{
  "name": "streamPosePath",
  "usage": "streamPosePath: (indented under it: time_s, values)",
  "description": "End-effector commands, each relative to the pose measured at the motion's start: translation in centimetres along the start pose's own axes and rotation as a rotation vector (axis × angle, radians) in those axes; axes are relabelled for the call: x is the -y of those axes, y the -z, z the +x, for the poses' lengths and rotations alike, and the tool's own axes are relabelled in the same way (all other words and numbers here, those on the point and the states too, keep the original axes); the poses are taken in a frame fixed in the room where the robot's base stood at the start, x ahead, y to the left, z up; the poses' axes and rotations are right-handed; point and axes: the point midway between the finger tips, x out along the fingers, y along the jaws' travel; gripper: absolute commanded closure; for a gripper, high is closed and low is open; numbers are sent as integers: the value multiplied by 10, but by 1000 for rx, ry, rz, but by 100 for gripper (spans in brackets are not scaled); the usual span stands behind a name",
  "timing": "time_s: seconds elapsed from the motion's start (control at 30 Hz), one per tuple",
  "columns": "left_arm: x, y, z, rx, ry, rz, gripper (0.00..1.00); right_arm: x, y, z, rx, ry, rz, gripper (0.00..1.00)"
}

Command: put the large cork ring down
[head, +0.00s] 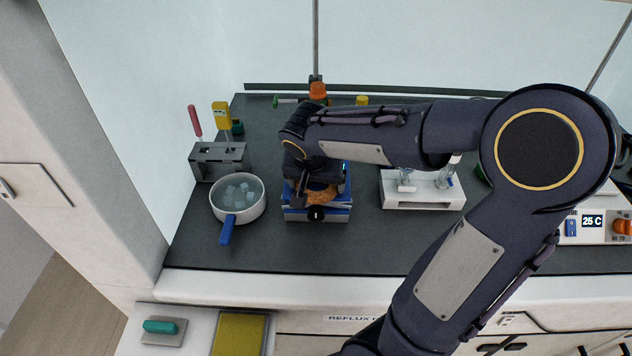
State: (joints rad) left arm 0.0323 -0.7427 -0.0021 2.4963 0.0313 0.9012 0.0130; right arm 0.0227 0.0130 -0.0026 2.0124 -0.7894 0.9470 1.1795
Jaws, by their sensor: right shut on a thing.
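The large cork ring (322,195) is a brown ring, partly hidden by my right gripper. It is at the blue lab jack (318,214), over its top plate. I cannot tell whether it touches the plate. My right gripper (302,197) points down at the ring's left side and is shut on it. My right arm comes in from the lower right and hides part of the bench behind the jack. My left gripper is not in view.
A pot with ice (238,198) and a blue handle stands left of the jack. Behind it is a grey rack (218,160) with tools. A white stand (424,192) with glassware is on the right. The bench in front of the jack is clear.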

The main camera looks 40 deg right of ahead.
Motion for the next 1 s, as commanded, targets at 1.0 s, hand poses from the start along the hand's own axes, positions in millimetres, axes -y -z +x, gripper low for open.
streamPosePath:
  time_s: [1.0]
  values:
    - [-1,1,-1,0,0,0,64,1,1,-105,-2,3,0,0]
